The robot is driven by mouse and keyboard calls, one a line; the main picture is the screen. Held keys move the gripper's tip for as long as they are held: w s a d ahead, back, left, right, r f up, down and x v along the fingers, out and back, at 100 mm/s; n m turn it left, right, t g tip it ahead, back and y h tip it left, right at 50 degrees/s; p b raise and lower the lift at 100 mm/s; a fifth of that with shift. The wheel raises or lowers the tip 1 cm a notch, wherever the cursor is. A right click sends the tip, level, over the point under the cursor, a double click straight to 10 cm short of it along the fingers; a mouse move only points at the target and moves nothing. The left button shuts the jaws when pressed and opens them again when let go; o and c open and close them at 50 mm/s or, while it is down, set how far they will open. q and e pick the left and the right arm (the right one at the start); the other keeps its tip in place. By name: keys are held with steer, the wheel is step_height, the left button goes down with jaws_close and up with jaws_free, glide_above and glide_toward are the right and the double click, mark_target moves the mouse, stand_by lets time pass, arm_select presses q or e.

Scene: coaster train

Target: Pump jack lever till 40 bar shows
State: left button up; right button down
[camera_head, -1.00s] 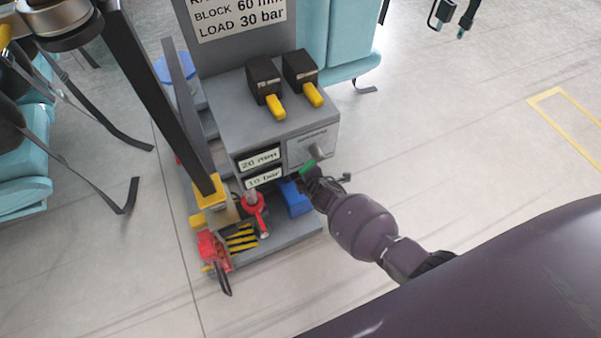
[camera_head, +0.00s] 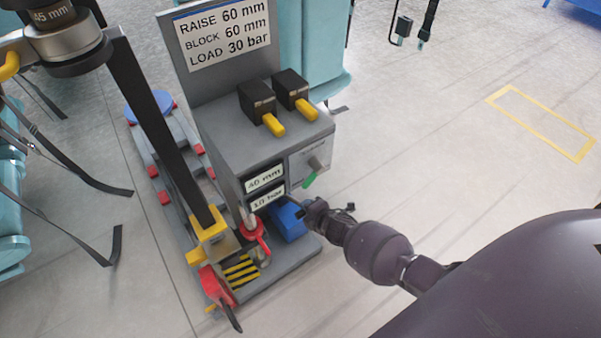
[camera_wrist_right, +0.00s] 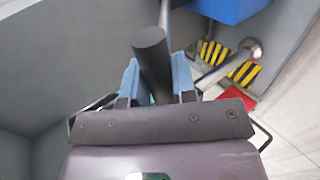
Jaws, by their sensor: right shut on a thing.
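The jack unit (camera_head: 270,135) is a grey console. Its upper display (camera_head: 264,179) reads 40 mm and its lower display (camera_head: 267,200) appears to read 10 bar. My right gripper (camera_head: 306,208) is beside the unit's lower front, below a green-handled valve (camera_head: 310,179). In the wrist view my right gripper (camera_wrist_right: 158,85) has its blue fingers shut around the dark round jack lever handle (camera_wrist_right: 150,45). The lever is mostly hidden by the gripper in the head view. My left gripper is not in view.
A sign (camera_head: 222,30) reads RAISE 60 mm, BLOCK 60 mm, LOAD 30 bar. Two black boxes with yellow levers (camera_head: 273,125) sit on top. A blue block (camera_head: 289,220), red handles (camera_head: 257,236) and yellow-black stripes (camera_head: 241,270) are low down. Floor to the right is clear.

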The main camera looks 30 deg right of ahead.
arm_select(q)
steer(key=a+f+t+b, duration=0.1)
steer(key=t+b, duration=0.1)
steer(key=b, duration=0.3)
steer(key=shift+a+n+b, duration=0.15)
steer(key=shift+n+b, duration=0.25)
arm_select(e)
steer(key=s+f, duration=0.4)
steer(key=f, duration=0.4)
steer(key=shift+d+f, duration=0.1)
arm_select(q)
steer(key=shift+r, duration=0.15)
arm_select(e)
steer(key=shift+w, duration=0.1)
steer(key=c, duration=0.8)
jaws_free()
steer(key=shift+w, duration=0.1)
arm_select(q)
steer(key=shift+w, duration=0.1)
